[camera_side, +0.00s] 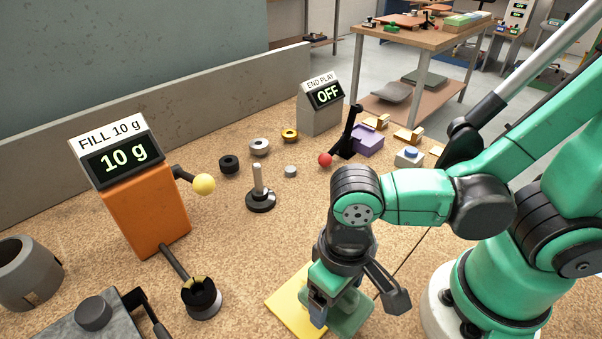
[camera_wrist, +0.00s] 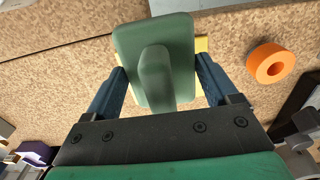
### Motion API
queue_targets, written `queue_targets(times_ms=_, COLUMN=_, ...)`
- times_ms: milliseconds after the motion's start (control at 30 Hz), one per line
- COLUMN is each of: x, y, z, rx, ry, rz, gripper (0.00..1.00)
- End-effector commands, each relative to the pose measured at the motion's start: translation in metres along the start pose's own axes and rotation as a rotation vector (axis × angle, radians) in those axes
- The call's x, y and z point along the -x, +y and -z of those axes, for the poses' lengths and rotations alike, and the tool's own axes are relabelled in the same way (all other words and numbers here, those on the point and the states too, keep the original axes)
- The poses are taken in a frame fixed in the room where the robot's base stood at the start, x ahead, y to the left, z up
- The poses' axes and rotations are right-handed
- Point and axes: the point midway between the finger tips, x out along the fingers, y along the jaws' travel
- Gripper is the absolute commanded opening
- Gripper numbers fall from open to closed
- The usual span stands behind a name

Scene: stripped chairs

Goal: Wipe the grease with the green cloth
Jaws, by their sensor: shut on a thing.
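The green cloth (camera_wrist: 180,35) looks like a thick folded pad with a raised ridge along its middle. In the wrist view my gripper (camera_wrist: 161,72) has its two blue fingers on either side of it and is shut on it. In the side view my gripper (camera_side: 332,304) points down at the bottom centre, with the green cloth (camera_side: 352,316) at its fingers. A yellow plate (camera_side: 287,303) lies on the bench beside and partly under the cloth. Whether the cloth touches the plate is unclear. No grease patch is clearly visible; the cloth and gripper hide part of the plate.
An orange dispenser (camera_side: 147,213) reading 10 g, with a black cup (camera_side: 202,298) below its spout, stands left. An orange ring (camera_wrist: 271,63) lies right in the wrist view.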

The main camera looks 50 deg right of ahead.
Motion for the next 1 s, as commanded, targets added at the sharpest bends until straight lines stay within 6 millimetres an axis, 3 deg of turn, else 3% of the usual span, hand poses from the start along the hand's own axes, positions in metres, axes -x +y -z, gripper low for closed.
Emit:
queue_targets(times_ms=267, x=-0.027, y=-0.002, z=0.003, rx=0.0, ry=-0.003, rz=-0.002, gripper=0.38)
queue_targets(times_ms=1000, x=-0.028, y=-0.001, z=0.071, rx=-0.003, ry=-0.001, rz=-0.001, gripper=0.39)
